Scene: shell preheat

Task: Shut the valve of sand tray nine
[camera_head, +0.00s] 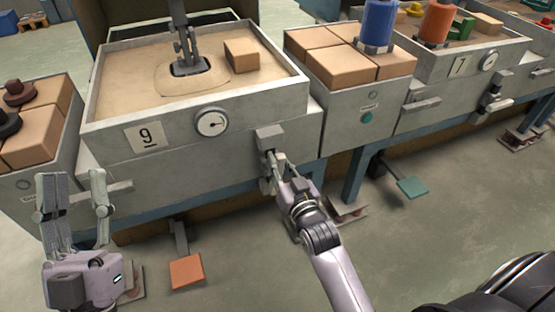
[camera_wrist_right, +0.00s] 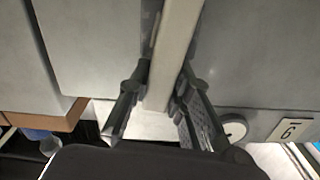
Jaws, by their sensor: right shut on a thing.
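Sand tray nine (camera_head: 110,112) is a grey box of sand with a "9" plate (camera_head: 149,136) and a round gauge (camera_head: 211,122) on its front. Its valve (camera_head: 270,137) is at the right end of that front. My right gripper (camera_head: 272,168) is at the valve, just below its block. In the right wrist view, a pale bar (camera_wrist_right: 172,50), seemingly the valve's handle, runs between the fingers of the right gripper (camera_wrist_right: 160,90). The fingers hide part of the handle, so its exact angle is hard to tell. My left gripper (camera_head: 72,190) is open and empty at the lower left.
A dark metal piece (camera_head: 188,66) stands in the sand beside a tan block (camera_head: 241,53). A stand with tan blocks (camera_head: 344,66) and a blue cylinder (camera_head: 379,22) is to the right, then tray seven (camera_head: 430,68). Orange (camera_head: 186,271) and teal (camera_head: 412,187) pedals are near the floor.

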